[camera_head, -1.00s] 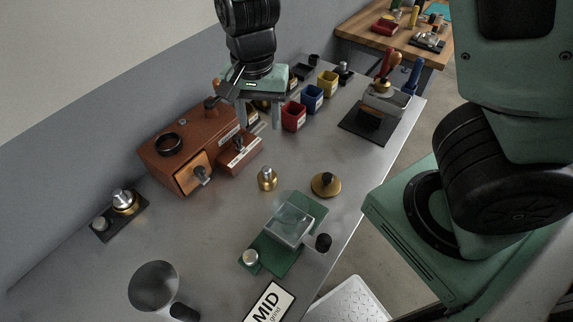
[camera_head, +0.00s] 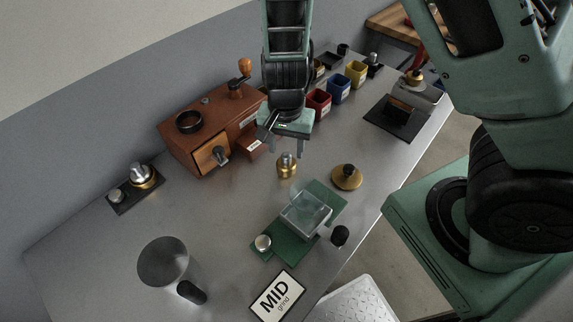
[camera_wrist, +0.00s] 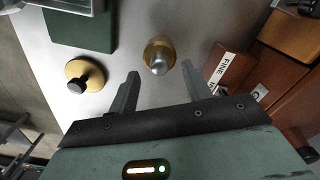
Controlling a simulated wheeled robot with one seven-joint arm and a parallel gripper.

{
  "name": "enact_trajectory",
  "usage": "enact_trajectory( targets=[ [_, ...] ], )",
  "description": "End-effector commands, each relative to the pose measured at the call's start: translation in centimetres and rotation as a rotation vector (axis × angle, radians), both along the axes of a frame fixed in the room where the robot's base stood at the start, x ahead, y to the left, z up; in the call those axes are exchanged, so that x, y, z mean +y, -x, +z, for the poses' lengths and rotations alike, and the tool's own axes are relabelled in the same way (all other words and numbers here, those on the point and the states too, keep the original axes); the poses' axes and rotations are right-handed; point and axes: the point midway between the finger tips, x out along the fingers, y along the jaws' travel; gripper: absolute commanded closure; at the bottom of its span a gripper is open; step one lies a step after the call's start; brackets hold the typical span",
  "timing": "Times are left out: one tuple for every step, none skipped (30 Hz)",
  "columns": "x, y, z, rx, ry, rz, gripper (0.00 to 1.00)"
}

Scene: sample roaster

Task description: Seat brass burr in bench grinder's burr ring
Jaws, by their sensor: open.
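The brass burr (camera_head: 286,167), a small brass piece with a silvery top, stands upright on the grey bench. In the wrist view the burr (camera_wrist: 159,56) lies between and a little beyond my open fingers, apart from both. My gripper (camera_head: 287,144) is open and empty, pointing down above and just behind the burr; its fingers also show in the wrist view (camera_wrist: 160,74). The bench grinder (camera_head: 225,115) is a brown wooden box with a crank and a drawer, left of my gripper. A dark burr ring (camera_head: 189,121) sits on its top, with nothing visible seated in it.
A brass disc with a black knob (camera_head: 347,178) stands right of the burr. A "FINE" label (camera_wrist: 231,69) shows beside my right finger. A metal cup (camera_head: 163,263) and "MID" card (camera_head: 277,297) are nearer.

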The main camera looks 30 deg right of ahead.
Motion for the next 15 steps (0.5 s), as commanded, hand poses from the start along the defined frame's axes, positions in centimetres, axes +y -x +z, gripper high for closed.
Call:
enact_trajectory(
  targets=[
    [-0.1,0.1,-1.0,0.004,0.0,-0.003,0.51],
    [-0.1,0.1,-1.5,0.003,0.001,-0.003,0.51],
    [-0.1,0.1,-2.1,0.004,0.0,-0.002,0.51],
    [-0.1,0.1,-2.4,0.002,-0.001,-0.002,0.51],
    [-0.1,0.1,-2.7,0.001,0.0,-0.001,0.51],
    [-0.1,0.1,-3.0,0.002,-0.001,0.0,0.51],
    [-0.1,0.1,-3.1,0.002,-0.001,-0.001,0.51],
    [0.0,0.1,-3.2,0.002,-0.001,-0.001,0.51],
    [0.0,0.1,-3.3,0.001,-0.001,-0.001,0.51],
    [0.0,0.1,-3.3,0.001,-0.001,0.0,0.51],
    [0.0,0.1,-3.3,0.0,-0.001,0.0,0.51],
    [0.0,0.1,-3.2,0.0,-0.001,0.0,0.51],
    [0.0,0.1,-3.2,0.0,-0.001,0.0,0.51],
    [0.0,0.1,-3.2,0.0,-0.001,0.0,0.51],
    [0.0,0.1,-3.2,0.0,-0.001,0.0,0.54]
  ],
)
